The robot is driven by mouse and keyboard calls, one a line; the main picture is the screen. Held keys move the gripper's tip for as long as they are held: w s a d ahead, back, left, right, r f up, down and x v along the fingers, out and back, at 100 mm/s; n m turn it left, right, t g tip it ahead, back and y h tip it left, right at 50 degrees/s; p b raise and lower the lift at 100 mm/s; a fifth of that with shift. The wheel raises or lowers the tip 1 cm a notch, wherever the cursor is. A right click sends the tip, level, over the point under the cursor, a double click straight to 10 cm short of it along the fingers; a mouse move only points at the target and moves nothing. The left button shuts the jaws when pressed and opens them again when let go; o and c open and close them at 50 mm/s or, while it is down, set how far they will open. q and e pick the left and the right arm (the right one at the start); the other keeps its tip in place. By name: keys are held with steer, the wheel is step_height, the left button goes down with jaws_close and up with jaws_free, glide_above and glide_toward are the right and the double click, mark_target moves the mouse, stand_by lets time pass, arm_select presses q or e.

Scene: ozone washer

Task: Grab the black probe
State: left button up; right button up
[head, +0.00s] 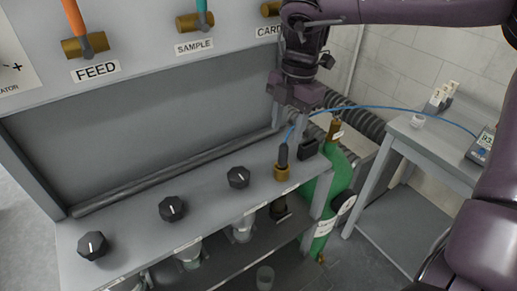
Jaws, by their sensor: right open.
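The black probe (283,157) stands upright in a brass fitting (282,173) at the right end of the grey ledge. A blue cable (375,107) runs from its top to a handheld meter (482,146) on the side table. My right gripper (291,121) is open and points down just above the probe, with its fingers around the cable end. I cannot tell whether a finger touches the cable. My left gripper is not in view.
A small black block (308,149) sits right of the probe. Black knobs (172,208) line the ledge (130,211) to the left. A green cylinder (322,215) stands beside the bench.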

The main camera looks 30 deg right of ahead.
mark_target(285, 145)
steer(key=f, duration=0.1)
steer(key=s+f+p, duration=0.1)
steer(key=a+f, duration=0.1)
steer(key=shift+s, duration=0.3)
steer(key=f+p, duration=0.1)
steer(key=a+f+p, duration=0.1)
steer(key=f, duration=0.1)
steer(key=shift+f, duration=0.15)
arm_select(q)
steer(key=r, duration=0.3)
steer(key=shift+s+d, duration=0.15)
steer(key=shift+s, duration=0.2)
arm_select(e)
steer(key=shift+d+f, duration=0.1)
steer(key=shift+f, duration=0.4)
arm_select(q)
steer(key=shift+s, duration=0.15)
arm_select(e)
jaws_close()
